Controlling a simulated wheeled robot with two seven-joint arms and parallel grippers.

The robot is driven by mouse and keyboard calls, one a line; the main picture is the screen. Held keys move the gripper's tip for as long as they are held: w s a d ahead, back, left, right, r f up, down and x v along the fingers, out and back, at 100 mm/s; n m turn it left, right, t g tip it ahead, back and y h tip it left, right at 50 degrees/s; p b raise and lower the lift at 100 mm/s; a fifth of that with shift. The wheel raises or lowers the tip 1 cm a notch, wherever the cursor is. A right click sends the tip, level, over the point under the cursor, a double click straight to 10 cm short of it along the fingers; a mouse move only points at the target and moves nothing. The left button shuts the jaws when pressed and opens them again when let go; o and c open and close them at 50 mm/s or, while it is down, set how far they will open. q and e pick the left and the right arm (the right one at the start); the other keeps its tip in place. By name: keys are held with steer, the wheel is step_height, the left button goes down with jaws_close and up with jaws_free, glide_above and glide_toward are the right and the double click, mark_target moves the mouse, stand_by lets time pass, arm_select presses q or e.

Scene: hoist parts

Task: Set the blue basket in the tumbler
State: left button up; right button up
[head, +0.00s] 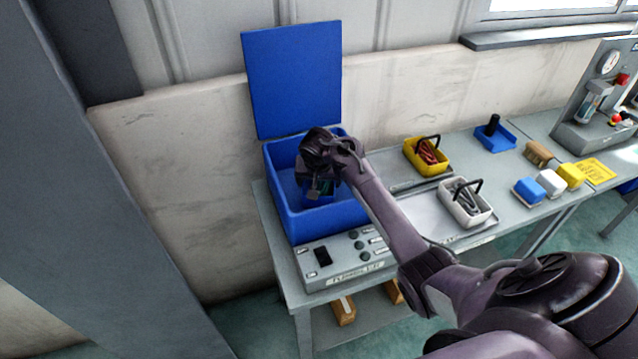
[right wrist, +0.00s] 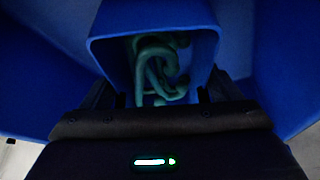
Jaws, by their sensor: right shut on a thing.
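The tumbler (head: 325,224) is a blue open-topped box at the left end of the bench, with its blue lid (head: 292,80) standing up at the back. My right gripper (head: 320,188) points down inside the tumbler's opening. In the right wrist view my right gripper (right wrist: 158,98) is shut on the blue basket (right wrist: 205,62), which holds green hook-like parts (right wrist: 156,66). The tumbler's blue walls surround the basket there. In the head view my gripper mostly hides the basket, and I cannot tell whether it touches the tumbler floor. My left gripper is not in view.
A control panel (head: 340,262) is in front of the tumbler. To the right are a yellow basket (head: 412,158) with red parts, a white basket (head: 462,212) with grey parts, a blue tray (head: 502,142), a brush (head: 537,152) and small coloured blocks. A press stands at far right.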

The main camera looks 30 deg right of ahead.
steer(key=shift+f, duration=0.65)
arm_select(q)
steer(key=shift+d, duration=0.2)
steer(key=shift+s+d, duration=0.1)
arm_select(e)
steer(key=shift+f, duration=0.1)
steer(key=o, duration=1.3)
steer(key=shift+f, duration=0.1)
arm_select(q)
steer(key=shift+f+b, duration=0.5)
steer(key=shift+b, duration=0.05)
arm_select(e)
steer(key=v, duration=1.2)
